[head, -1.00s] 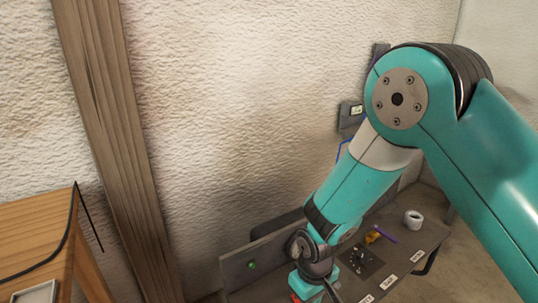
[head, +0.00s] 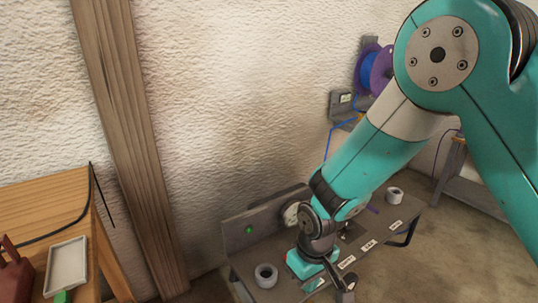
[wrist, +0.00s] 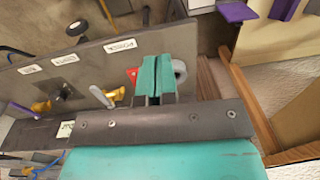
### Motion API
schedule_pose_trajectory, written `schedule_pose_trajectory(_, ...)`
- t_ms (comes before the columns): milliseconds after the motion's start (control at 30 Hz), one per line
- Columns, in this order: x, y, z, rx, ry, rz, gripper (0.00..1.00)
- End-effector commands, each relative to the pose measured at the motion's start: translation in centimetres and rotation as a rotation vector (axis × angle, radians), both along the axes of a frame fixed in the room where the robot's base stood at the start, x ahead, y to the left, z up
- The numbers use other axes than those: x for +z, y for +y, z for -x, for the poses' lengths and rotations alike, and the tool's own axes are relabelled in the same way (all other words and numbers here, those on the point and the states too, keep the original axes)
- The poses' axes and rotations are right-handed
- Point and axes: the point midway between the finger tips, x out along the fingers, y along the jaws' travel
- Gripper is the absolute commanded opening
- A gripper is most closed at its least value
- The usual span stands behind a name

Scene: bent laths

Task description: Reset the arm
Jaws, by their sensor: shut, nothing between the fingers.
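My gripper (wrist: 155,82) shows in the wrist view as two teal fingers close together, with nothing held between them. It hangs over or near the edge of a grey labelled bench (wrist: 100,62). A red piece and a light grey ring (wrist: 180,72) lie close by the fingers in that view; I cannot tell the gap. In the head view my teal arm reaches down from the upper right to the bench (head: 240,262), and its end hides part of the bench top. My fingertips cannot be made out clearly there.
A white roll (head: 266,276) stands at the bench's front left, another (head: 394,194) at its far end. A round dial (head: 291,213) stands behind my wrist. A purple and blue spool (head: 374,70) hangs by the wall. A wooden table (head: 40,205) with a tray (head: 66,267) is at left.

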Motion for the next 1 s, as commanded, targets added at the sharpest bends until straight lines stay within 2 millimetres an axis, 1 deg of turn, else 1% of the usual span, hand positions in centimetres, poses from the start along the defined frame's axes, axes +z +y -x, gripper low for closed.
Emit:
schedule_pose_trajectory(33, 1.3, -0.1, 0.1, -0.004, -0.002, -0.012, 0.00)
schedule_pose_trajectory(167, 4.8, -0.5, 0.7, -0.014, 0.002, -0.046, 0.00)
schedule_pose_trajectory(267, 7.9, -0.9, 1.5, -0.021, 0.005, -0.076, 0.00)
schedule_pose_trajectory(367, 11.7, -1.6, 2.6, -0.026, 0.006, -0.114, 0.00)
schedule_pose_trajectory(467, 16.3, -2.5, 4.5, -0.028, 0.007, -0.160, 0.00)
schedule_pose_trajectory(500, 18.5, -3.0, 5.6, -0.026, 0.006, -0.181, 0.00)
schedule_pose_trajectory(567, 21.6, -3.7, 7.5, -0.021, 0.003, -0.213, 0.00)
schedule_pose_trajectory(600, 23.4, -4.2, 8.9, -0.016, 0.001, -0.233, 0.00)
schedule_pose_trajectory(700, 26.9, -5.2, 12.1, -0.001, -0.004, -0.272, 0.00)
schedule_pose_trajectory(800, 29.0, -6.0, 14.7, 0.015, -0.011, -0.296, 0.00)
schedule_pose_trajectory(833, 29.4, -6.1, 15.3, 0.020, -0.013, -0.302, 0.00)
schedule_pose_trajectory(900, 30.0, -6.4, 16.4, 0.026, -0.015, -0.309, 0.00)
schedule_pose_trajectory(1000, 30.4, -6.8, 17.2, 0.034, -0.017, -0.315, 0.00)
